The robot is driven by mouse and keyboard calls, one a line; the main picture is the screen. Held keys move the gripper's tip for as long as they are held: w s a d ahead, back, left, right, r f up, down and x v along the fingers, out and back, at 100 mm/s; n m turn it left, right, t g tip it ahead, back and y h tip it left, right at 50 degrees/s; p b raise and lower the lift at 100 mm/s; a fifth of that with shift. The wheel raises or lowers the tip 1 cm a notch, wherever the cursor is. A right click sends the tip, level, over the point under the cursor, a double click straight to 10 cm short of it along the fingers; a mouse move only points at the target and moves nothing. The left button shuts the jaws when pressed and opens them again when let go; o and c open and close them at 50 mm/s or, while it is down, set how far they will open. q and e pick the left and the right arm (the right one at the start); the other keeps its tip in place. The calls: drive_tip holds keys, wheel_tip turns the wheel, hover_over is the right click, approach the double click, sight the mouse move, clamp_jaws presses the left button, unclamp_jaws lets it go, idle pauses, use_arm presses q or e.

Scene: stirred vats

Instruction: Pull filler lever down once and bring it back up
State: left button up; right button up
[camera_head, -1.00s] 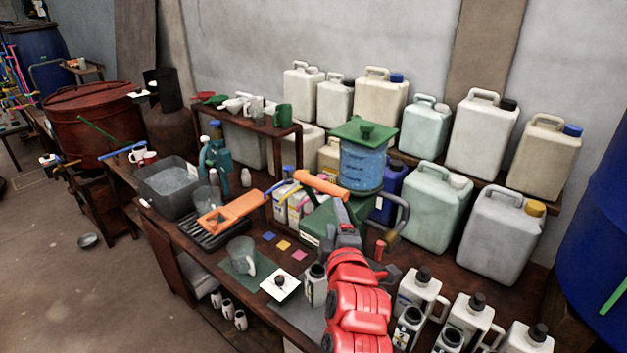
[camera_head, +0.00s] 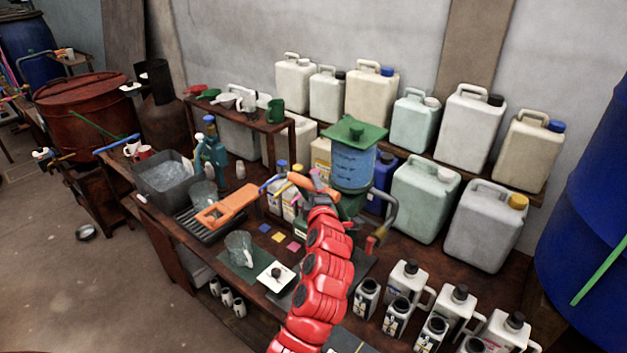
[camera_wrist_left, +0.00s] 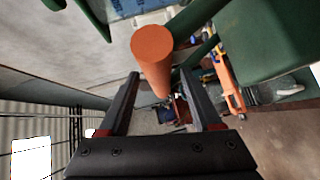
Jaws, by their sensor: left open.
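The filler (camera_head: 353,168) has a blue ribbed cylinder with a green top and stands near the middle of the bench. Its lever has an orange cylindrical handle (camera_head: 302,181), which sticks out to the left and is partly hidden by my gripper. My left gripper (camera_head: 318,184) is at the lever, at the end of my red arm, and its fingers are hard to make out there. In the left wrist view, the orange handle (camera_wrist_left: 152,47) points toward the camera between the two dark fingers of my gripper (camera_wrist_left: 161,74). The fingers are open, with gaps visible beside the handle.
An orange-handled tool (camera_head: 228,205) lies over a black rack left of the lever. A glass jug (camera_head: 239,248) stands on a green mat in front. White bottles (camera_head: 404,278) crowd the front right. Large jerrycans (camera_head: 425,200) line the back.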

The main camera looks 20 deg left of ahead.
use_arm(q)
drive_tip(key=shift+x, duration=0.85)
clamp_jaws()
idle(0.9)
